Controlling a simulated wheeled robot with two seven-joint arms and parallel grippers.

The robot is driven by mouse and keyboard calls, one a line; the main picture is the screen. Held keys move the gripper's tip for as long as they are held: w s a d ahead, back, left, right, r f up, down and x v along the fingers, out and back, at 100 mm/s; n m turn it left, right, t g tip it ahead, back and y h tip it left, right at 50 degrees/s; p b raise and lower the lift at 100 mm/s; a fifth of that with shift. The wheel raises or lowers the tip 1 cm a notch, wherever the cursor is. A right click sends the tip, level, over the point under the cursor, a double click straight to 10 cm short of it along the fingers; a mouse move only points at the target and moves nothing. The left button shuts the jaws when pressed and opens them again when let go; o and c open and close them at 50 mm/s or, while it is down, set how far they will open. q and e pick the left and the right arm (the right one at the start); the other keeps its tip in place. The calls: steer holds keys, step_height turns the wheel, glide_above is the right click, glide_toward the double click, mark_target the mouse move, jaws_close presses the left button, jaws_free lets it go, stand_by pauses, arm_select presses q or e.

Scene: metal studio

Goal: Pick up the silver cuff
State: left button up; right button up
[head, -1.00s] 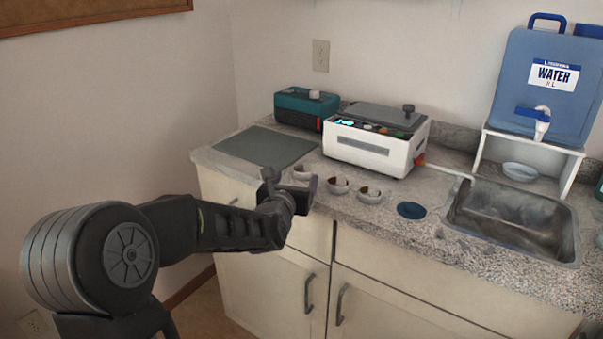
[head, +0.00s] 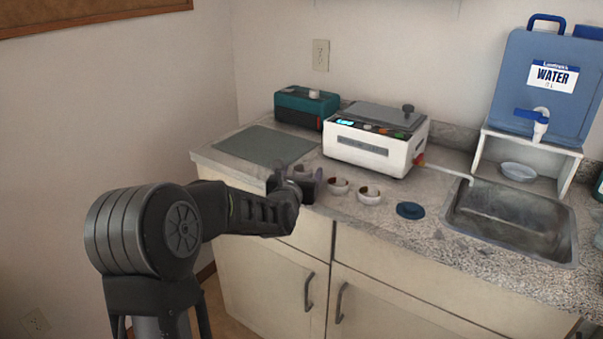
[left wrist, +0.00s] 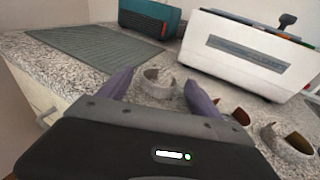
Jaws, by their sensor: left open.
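The silver cuff (left wrist: 158,84), a small pale grey open ring, stands on the speckled counter and shows between my left fingertips in the left wrist view. In the head view it (head: 302,171) is partly hidden behind my left gripper (head: 295,184). My left gripper is open, its two purple-grey fingers (left wrist: 158,90) pointing toward the cuff, one on each side of it in the picture. I cannot tell whether they touch it. Two more cuffs with brown insides, a middle one (head: 338,186) and a right one (head: 369,195), stand to its right. My right gripper is not in view.
A white machine (head: 372,145) and a teal box (head: 305,106) stand behind the cuffs. A grey mat (head: 262,146) lies to the left. A blue disc (head: 410,210) and a sink (head: 510,220) are to the right. The counter's front edge runs below my left gripper.

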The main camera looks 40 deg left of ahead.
arm_select(q)
steer(key=c, duration=1.4)
steer(key=shift+r, duration=0.15)
step_height(320, 180, up, 10)
steer(key=shift+f+p, duration=0.1)
steer(key=shift+p, duration=0.35)
